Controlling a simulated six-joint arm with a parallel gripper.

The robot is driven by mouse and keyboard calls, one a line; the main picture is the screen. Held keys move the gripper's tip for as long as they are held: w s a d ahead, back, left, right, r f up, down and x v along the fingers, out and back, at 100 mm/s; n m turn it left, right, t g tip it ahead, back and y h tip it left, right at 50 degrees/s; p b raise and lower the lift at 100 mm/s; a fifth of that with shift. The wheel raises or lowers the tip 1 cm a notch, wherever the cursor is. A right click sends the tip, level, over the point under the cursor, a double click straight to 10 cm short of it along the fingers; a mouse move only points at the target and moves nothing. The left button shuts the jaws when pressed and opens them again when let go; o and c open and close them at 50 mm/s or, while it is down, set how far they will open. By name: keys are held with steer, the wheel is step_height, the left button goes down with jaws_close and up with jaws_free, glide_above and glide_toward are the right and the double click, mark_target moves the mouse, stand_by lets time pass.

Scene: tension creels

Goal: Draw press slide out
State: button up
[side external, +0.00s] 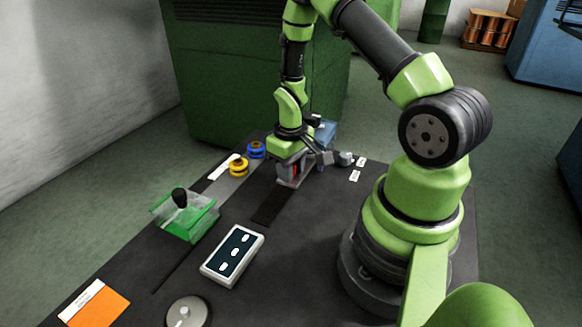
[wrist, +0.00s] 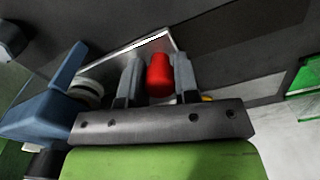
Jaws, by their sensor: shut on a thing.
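My gripper (side external: 294,165) is low over the far part of the dark table. In the wrist view my gripper (wrist: 158,72) has its two grey fingers on either side of a red knob (wrist: 158,76) and is shut on it. Only a sliver of red shows in the side view. A grey metal piece (side external: 288,183), probably part of the press slide, stands at the fingers. In the wrist view a grey plate with a bright edge (wrist: 125,50) lies beyond them. My gripper hides most of the press, so I cannot tell how far the slide is out.
A blue block (side external: 325,131) stands behind my gripper; yellow (side external: 239,167) and blue (side external: 256,150) spools sit to its left. A green tray with a black knob (side external: 187,222), a white panel (side external: 232,255), a grey disc (side external: 187,312) and an orange card (side external: 97,306) are nearer.

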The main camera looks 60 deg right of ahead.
steer(key=a, duration=1)
steer(key=shift+a, duration=0.15)
steer(key=o, duration=0.9)
step_height(320, 180, up, 10)
steer(key=shift+f, duration=0.1)
